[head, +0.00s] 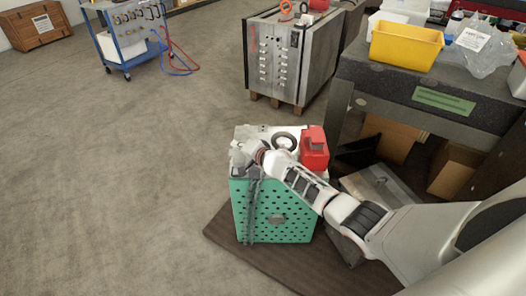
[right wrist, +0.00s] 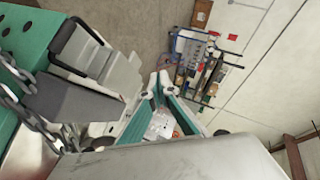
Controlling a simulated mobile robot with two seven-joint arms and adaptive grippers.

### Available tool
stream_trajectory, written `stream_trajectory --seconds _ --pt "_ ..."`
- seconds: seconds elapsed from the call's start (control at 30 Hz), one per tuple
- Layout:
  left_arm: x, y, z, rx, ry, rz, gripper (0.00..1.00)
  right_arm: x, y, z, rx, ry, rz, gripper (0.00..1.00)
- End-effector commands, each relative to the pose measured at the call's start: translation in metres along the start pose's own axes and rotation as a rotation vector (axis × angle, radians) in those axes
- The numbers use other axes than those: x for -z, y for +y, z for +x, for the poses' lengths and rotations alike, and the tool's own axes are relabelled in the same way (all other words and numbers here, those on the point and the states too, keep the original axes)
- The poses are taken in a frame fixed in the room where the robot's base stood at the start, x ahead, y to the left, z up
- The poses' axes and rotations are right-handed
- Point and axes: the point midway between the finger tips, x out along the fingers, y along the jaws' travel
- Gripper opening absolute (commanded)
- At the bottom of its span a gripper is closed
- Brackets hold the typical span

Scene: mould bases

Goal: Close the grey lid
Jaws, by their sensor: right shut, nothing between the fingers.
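A teal box (head: 290,204) with perforated walls stands on the floor mat, and its teal wall also fills the upper left of the right wrist view (right wrist: 35,28). A red object (head: 314,150) and a dark ring (head: 285,141) show at its top. I cannot pick out the grey lid for sure; a broad grey surface (right wrist: 200,158) close to the right wrist camera may be the lid or part of my wrist. My right gripper (head: 243,157) is shut and empty at the box's top left corner. Whether it touches anything is unclear. My left gripper is out of view.
A dark workbench (head: 450,92) with a yellow bin (head: 405,45) stands to the right. A metal cabinet (head: 290,60) is behind the box, and a blue cart (head: 130,35) is far left. A chain (right wrist: 30,115) hangs near the wrist camera. The left floor is clear.

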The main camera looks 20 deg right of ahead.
Motion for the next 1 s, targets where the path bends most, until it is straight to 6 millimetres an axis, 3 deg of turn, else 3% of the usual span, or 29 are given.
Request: stream_trajectory --seconds 0.5,1.0 --pt "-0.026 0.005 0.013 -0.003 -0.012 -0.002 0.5 -0.024 0.007 0.025 -0.001 0.0 0.003 0.0" --pt "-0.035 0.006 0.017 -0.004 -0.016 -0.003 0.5 -0.031 0.01 0.032 0.0 0.001 0.001 0.0"
